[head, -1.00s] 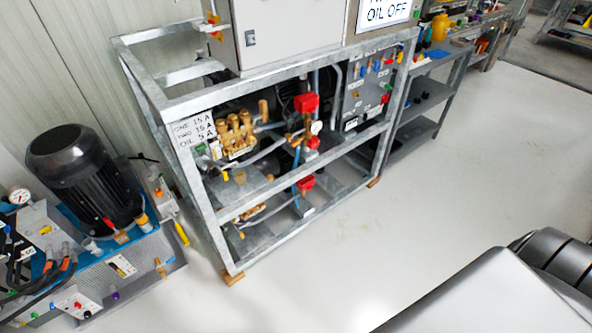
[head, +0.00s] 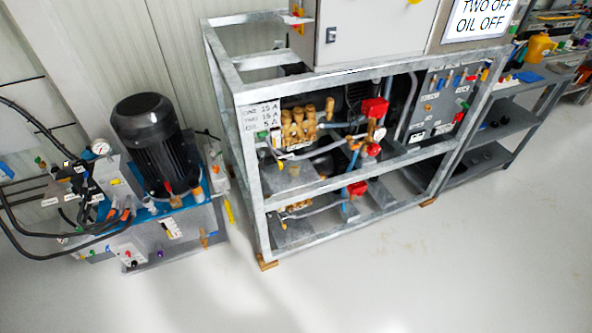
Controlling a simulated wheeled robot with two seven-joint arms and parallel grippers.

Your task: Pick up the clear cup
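I cannot make out a clear cup in the head view. A grey shelf rack (head: 508,130) at the right holds small items, among them a yellow-orange container (head: 538,46) on its upper level, but they are too small to tell apart fully. Neither of my grippers is in view.
A galvanized steel frame (head: 345,163) with pumps, brass fittings and red valves stands in the middle under a grey cabinet (head: 372,32). A black motor (head: 158,145) on a blue base with hoses stands at the left. The pale floor (head: 420,275) in front is clear.

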